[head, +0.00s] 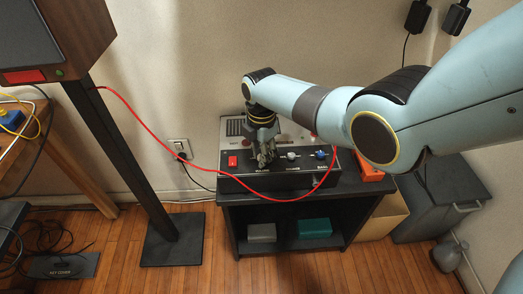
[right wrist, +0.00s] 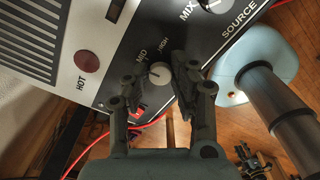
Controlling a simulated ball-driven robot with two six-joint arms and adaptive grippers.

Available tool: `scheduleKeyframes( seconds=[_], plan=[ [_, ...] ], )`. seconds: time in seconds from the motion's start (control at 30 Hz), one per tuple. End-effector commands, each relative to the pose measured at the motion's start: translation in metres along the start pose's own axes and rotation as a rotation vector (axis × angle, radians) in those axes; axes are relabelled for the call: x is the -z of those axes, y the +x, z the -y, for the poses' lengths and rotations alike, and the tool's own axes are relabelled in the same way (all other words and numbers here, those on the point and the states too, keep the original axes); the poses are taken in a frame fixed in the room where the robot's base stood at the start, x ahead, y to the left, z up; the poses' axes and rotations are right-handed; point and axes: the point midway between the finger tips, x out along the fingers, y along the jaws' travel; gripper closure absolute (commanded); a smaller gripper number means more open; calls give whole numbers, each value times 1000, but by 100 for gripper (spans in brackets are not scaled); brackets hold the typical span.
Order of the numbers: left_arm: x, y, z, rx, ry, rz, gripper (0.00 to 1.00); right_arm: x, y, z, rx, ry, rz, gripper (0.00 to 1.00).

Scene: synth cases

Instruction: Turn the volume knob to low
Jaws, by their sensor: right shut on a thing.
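My right gripper (head: 265,157) reaches down onto the black front panel of the sound unit (head: 245,183), above the word VOLUME. It hides the volume knob in the head view. In the right wrist view, a pale round knob (right wrist: 159,73) with MID and HIGH printed beside it sits between the fingers of my right gripper (right wrist: 160,82). The gripper is shut on this knob. The word LOW is not visible, and the knob's exact pointing direction is hard to tell.
Beside the gripper are a red switch (head: 232,160), a pale knob (head: 291,156) and a blue BASS knob (head: 321,154). A red cable (head: 205,166) crosses in front of the unit. The unit stands on a black shelf (head: 228,213). A dark post (head: 125,160) stands left.

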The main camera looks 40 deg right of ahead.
Motion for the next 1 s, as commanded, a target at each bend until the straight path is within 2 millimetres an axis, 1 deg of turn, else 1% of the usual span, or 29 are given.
scheduleKeyframes(
  seconds=[0.2,0.7,1.0],
  plan=[
    [1,-6,0,0,0,-1,60,1,0,1,3,-203,-2,100],
    [2,-12,1,0,0,-1,60,0,0,1,2,-665,-1,100],
    [2,-14,1,0,0,-2,60,0,1,1,2,-863,-2,100]
  ],
)
